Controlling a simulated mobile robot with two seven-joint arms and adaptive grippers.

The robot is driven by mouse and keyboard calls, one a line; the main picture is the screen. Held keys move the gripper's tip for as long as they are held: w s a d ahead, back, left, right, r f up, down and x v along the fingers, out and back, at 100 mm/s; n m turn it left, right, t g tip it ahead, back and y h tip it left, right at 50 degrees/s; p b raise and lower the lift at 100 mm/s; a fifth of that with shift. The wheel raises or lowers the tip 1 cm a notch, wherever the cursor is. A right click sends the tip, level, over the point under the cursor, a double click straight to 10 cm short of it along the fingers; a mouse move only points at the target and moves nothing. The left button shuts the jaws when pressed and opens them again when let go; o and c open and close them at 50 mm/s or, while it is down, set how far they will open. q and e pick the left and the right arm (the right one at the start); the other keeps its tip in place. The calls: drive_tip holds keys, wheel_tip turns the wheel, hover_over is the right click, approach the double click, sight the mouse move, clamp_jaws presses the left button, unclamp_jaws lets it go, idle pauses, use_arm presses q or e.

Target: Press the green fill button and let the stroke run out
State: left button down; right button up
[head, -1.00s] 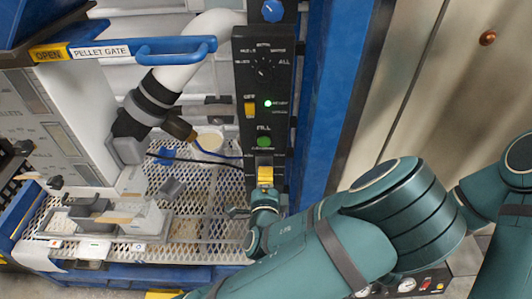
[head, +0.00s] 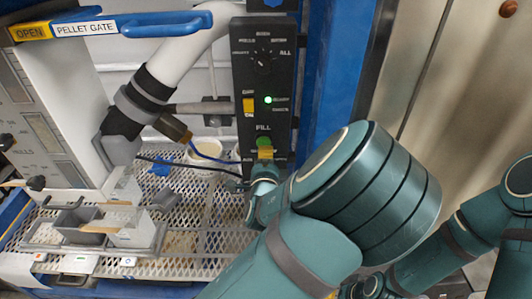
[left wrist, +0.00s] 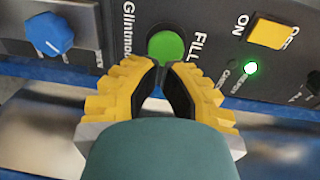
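The green fill button (head: 263,141) sits on the black control panel (head: 243,75), beside the word FILL. It also shows in the left wrist view (left wrist: 166,45), round and bright green. My left gripper (head: 265,153) is just below the button in the head view. In the left wrist view, its yellow fingers (left wrist: 160,67) are shut, with the tips together and nothing between them. The tips overlap the button's near edge; whether they touch it or push it in I cannot tell. My right gripper is not clearly in view.
The panel carries a lit green lamp (head: 268,100), a yellow switch (head: 249,105) and a selector knob (head: 262,62). A blue knob (left wrist: 50,34) lies beside the button. A pale cup (head: 203,154) stands on the mesh shelf (head: 210,225). A blue post (head: 340,70) rises right of the panel.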

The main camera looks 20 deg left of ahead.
sight(264, 142)
use_arm(q)
drive_tip(key=x, duration=0.2)
drive_tip(key=shift+w+a, duration=0.1)
drive_tip(key=shift+w, duration=0.3)
